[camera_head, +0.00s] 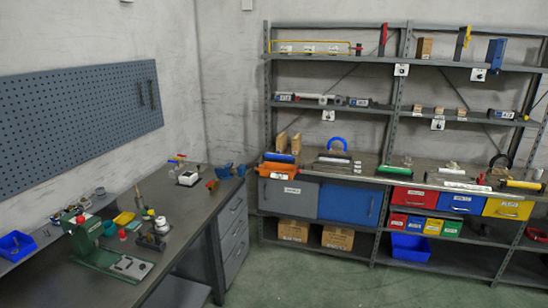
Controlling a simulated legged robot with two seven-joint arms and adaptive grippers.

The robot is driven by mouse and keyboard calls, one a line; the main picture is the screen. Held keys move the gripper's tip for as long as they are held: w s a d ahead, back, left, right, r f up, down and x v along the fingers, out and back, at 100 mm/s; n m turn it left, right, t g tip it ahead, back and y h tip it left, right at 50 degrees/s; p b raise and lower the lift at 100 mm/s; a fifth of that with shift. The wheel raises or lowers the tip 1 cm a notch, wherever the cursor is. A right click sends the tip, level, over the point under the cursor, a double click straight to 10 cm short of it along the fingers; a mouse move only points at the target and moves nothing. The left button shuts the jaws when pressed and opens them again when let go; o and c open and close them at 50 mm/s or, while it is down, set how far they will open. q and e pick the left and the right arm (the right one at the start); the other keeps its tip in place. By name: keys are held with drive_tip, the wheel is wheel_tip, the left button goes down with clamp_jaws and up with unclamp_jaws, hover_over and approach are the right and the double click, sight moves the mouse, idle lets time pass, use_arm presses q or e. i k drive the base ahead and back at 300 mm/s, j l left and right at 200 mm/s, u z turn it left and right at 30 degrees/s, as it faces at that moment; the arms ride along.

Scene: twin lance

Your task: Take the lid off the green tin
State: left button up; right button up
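Neither of my grippers is in view. I cannot clearly pick out a green tin with a lid. A small green round item (109,229) stands on the workbench (190,222) at the left, close behind a green bench machine (86,238); it is too small to tell whether it is a tin or has a lid. A yellow container (123,218) is beside it. A small white round-topped item (161,222) stands to the right of these.
A blue bin (16,245) is at the bench's left edge. A grey shelf unit (340,61) with tools, drawers and boxes stands along the back wall. Green floor (300,285) lies open in front of it. The bench is clear in its middle right part.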

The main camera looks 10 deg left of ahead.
sight(144, 211)
drive_tip(key=i+j+u, duration=0.2)
drive_tip(key=i+u, duration=0.2)
drive_tip(key=i, duration=0.65)
drive_tip(key=i+l+u, duration=0.15)
drive_tip(key=i+u, duration=0.2)
drive_tip(key=i, duration=0.7)
